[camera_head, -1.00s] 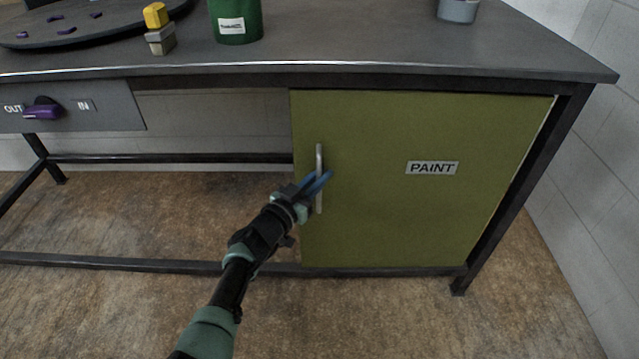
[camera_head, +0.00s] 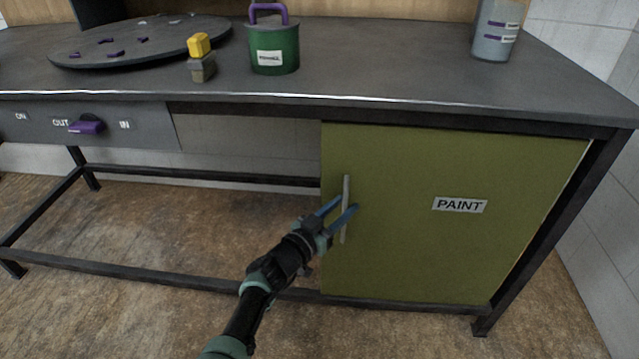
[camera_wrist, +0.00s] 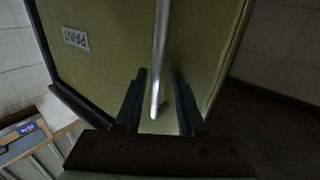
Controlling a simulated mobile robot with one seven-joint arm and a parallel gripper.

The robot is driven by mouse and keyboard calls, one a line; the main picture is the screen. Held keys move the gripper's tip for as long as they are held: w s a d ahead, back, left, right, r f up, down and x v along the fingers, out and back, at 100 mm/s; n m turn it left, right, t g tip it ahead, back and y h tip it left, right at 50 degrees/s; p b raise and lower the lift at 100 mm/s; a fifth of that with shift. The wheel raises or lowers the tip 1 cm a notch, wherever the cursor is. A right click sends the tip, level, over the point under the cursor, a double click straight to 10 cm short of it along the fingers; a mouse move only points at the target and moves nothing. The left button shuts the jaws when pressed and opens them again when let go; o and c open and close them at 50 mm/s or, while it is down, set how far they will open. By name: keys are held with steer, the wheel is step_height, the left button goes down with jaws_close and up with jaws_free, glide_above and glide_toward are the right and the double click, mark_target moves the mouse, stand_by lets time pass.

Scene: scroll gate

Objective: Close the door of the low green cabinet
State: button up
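The low green cabinet's door (camera_head: 400,255) carries a PAINT label (camera_head: 460,205) and a pale vertical bar handle (camera_head: 346,188) near its left edge. The door lies in or close to the plane of the bench front; I cannot tell whether it is fully flush. My gripper (camera_head: 342,208) is at the handle, with its blue fingers apart on either side of the bar. In the wrist view the handle (camera_wrist: 161,45) runs between the two separated fingers (camera_wrist: 160,78), with gaps visible beside it. The door face (camera_wrist: 105,45) is behind it.
A white wall stands close right.

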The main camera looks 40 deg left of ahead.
steer(key=s+p, duration=0.7)
steer(key=s, duration=0.5)
steer(key=shift+d+f, duration=0.15)
steer(key=shift+d, duration=0.2)
